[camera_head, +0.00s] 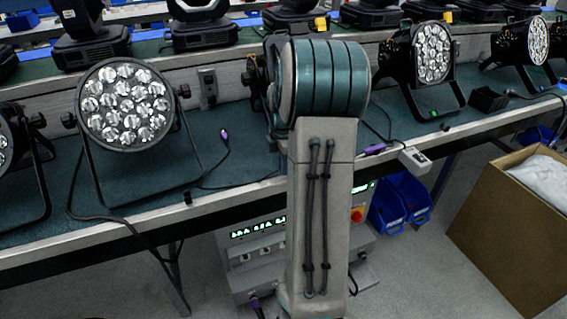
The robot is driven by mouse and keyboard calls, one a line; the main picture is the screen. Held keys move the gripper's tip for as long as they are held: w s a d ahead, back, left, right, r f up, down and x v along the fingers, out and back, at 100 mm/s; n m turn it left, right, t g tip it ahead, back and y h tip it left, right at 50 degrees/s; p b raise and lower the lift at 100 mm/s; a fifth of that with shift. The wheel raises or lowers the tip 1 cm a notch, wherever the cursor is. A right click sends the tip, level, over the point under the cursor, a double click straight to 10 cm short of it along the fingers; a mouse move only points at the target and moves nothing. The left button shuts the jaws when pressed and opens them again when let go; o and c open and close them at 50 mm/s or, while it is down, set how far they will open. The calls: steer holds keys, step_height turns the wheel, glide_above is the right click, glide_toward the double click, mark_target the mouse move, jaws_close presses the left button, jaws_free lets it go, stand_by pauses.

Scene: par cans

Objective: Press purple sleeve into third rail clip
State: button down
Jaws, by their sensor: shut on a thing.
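A purple sleeve (375,149) shows at the bench's front edge, just right of my arm, with a dark cable near it. Another purple piece (224,134) sits on a cable end on the bench top left of my arm. Small black clips show along the front rail, one on the left (187,198) and one on the right (445,126). My arm stands upright in the middle and covers part of the rail. My gripper is not visible, and I cannot tell what is behind the arm.
Par cans stand on the bench, at left (125,105) and right (433,52). A small white box (415,159) sits at the bench edge. Below are a grey unit with a red button (358,215), blue bins (400,202) and a cardboard box (505,235).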

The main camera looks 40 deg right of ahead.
steer(key=shift+f, duration=0.3)
stand_by(0.4)
steer(key=shift+p, duration=0.45)
stand_by(0.9)
steer(key=shift+f+b, duration=0.4)
steer(key=shift+f, duration=0.3)
stand_by(0.6)
steer(key=shift+s+a+f, duration=0.1)
steer(key=shift+s+f, duration=0.05)
steer(key=shift+f, duration=0.25)
stand_by(0.3)
steer(key=c, duration=1.3)
jaws_free()
steer(key=shift+r, duration=0.15)
steer(key=shift+r, duration=0.25)
step_height(320, 180, up, 13)
steer(key=shift+r+p, duration=0.1)
steer(key=shift+p, duration=0.9)
